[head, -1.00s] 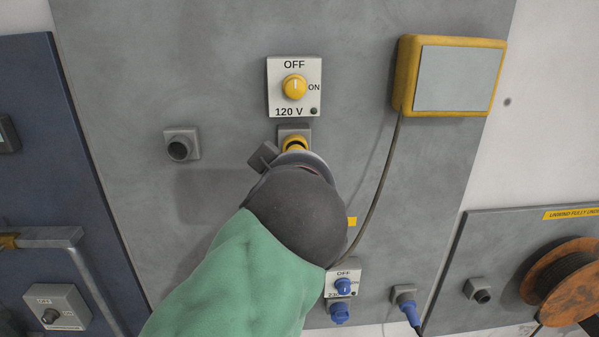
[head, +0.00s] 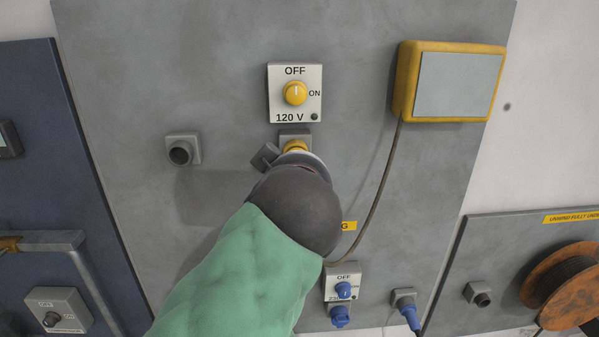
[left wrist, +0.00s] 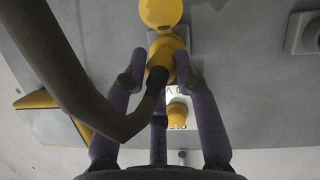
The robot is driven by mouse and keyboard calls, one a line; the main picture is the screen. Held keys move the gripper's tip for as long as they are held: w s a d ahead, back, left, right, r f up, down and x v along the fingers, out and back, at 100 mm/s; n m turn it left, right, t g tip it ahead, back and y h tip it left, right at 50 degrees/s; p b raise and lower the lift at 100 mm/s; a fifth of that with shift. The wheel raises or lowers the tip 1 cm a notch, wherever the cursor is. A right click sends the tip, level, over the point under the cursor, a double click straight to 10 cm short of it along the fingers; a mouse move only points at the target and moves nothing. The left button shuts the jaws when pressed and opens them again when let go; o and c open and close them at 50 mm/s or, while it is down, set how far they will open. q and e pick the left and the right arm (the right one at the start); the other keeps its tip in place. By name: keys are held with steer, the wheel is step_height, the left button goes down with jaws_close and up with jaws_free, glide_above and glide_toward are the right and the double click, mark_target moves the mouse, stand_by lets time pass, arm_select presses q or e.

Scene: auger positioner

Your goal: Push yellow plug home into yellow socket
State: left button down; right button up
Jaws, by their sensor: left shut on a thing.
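The yellow socket (head: 295,145) sits on a grey mount below the 120 V switch box, and only its upper part shows in the head view. My left gripper (left wrist: 160,62) is shut on the yellow plug (left wrist: 181,64), with a finger on each side of it. A dark cable runs back from the plug. In the left wrist view a round yellow part (left wrist: 160,11) lies just beyond the plug. In the head view the gripper's dark housing covers the plug, and I cannot tell how deep it sits. My right gripper is not in view.
The switch box (head: 295,92) has a yellow knob. A grey outlet (head: 181,149) is to the left. A yellow-framed box (head: 450,80) hangs upper right with a cable running down. A blue switch and a blue plug (head: 410,315) are below right.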

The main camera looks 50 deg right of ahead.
arm_select(q)
steer(key=shift+w+d, duration=0.45)
steer(key=shift+d, duration=0.05)
steer(key=c, duration=0.9)
jaws_free()
steer(key=shift+a, duration=0.1)
steer(key=v, duration=1.2)
steer(key=shift+w, duration=0.1)
